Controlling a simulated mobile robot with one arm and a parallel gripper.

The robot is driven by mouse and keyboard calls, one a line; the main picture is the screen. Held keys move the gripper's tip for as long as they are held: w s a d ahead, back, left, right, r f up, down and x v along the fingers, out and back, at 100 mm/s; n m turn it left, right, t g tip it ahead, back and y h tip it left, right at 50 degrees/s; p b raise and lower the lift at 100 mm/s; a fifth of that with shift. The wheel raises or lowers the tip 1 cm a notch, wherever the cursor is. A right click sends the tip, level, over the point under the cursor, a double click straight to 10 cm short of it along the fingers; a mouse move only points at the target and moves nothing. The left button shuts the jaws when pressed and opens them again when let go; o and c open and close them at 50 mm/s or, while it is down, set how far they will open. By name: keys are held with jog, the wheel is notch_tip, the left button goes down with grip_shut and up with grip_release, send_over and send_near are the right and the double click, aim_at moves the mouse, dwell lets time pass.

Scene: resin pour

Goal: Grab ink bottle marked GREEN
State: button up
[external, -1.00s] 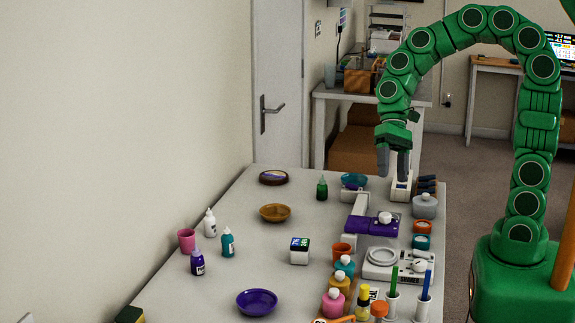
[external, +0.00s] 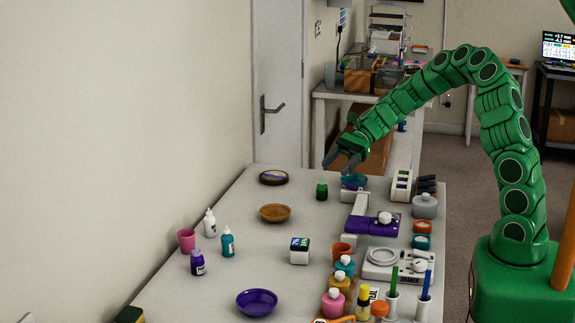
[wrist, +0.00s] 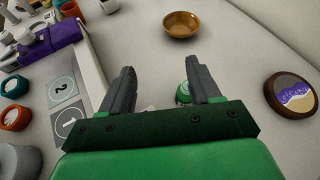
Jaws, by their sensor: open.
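In the wrist view the green bottle (wrist: 182,94) shows between the fingers, close to the right one, and is mostly hidden by that finger and the palm. My gripper (external: 337,166) is open and empty, above and slightly right of the bottle in the external view. Its two dark fingers (wrist: 160,66) are spread wide in the wrist view.
An amber bowl (external: 275,213) and a round dark-rimmed coaster (external: 273,177) lie left of the bottle. Teal (external: 228,243), white (external: 210,223) and purple (external: 197,262) bottles stand nearer, left.

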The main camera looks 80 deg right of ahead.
aim_at(323, 180)
jog(key=d+f+m, duration=0.1)
jog(key=d+f+t, duration=0.1)
jog(key=d, duration=0.1)
jog(key=d+f+m, duration=0.1)
jog(key=d, duration=0.1)
jog(key=shift+w+d+f+m+t, duration=0.1)
jog(key=shift+w+d+m+t, duration=0.05)
jog(key=shift+w+m+t, duration=0.2)
jog(key=shift+x, duration=3.85)
jog(key=shift+f, duration=0.1)
jog(key=c, duration=1.1)
